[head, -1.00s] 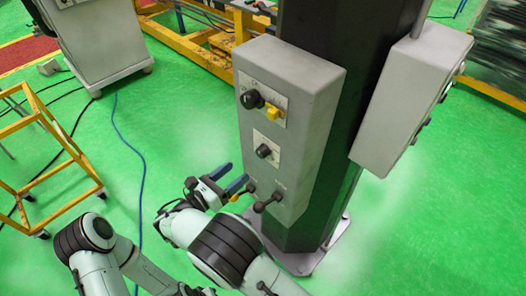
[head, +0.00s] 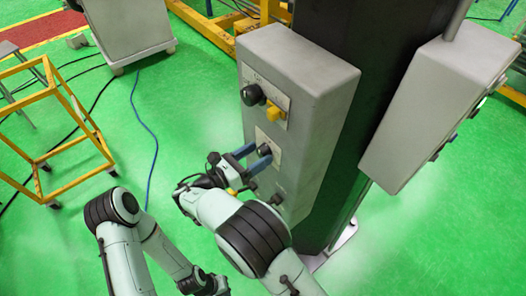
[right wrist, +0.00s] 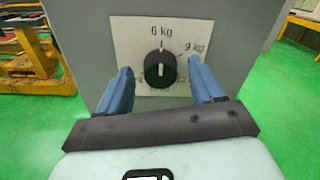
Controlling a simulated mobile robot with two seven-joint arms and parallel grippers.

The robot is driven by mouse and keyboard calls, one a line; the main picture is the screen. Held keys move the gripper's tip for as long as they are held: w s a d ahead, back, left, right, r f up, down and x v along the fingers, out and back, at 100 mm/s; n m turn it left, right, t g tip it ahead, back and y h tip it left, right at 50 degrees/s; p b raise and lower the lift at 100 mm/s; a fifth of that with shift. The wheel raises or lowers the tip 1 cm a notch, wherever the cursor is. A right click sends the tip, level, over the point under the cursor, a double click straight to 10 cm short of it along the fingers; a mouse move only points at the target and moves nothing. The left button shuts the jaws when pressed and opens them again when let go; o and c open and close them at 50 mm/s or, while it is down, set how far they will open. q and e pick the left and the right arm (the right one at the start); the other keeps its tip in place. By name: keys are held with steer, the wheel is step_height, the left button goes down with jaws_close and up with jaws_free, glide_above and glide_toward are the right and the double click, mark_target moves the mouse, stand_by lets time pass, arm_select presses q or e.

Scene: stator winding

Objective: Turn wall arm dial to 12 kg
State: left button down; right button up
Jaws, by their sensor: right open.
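The wall arm dial is a black round knob (right wrist: 160,69) on a white plate (right wrist: 128,38) on the front of a grey control box (head: 310,75). In the right wrist view its white mark points up at "6 kg"; "9 kg" is printed to its upper right. Lower labels are partly hidden by the fingers. In the head view the knob (head: 265,150) shows between the blue fingers. My right gripper (head: 252,158) is open, with one finger on each side of the knob and a visible gap to it.
Above the dial are a larger black knob (head: 253,95) and a yellow switch (head: 278,112). Below it are small dark levers (head: 276,198). A dark column (head: 360,110) stands behind the box. A yellow frame cart (head: 50,140) stands on green floor at left.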

steer(key=shift+w+d, duration=0.1)
stand_by(0.3)
steer(key=c, duration=1.1)
steer(key=shift+o, duration=0.2)
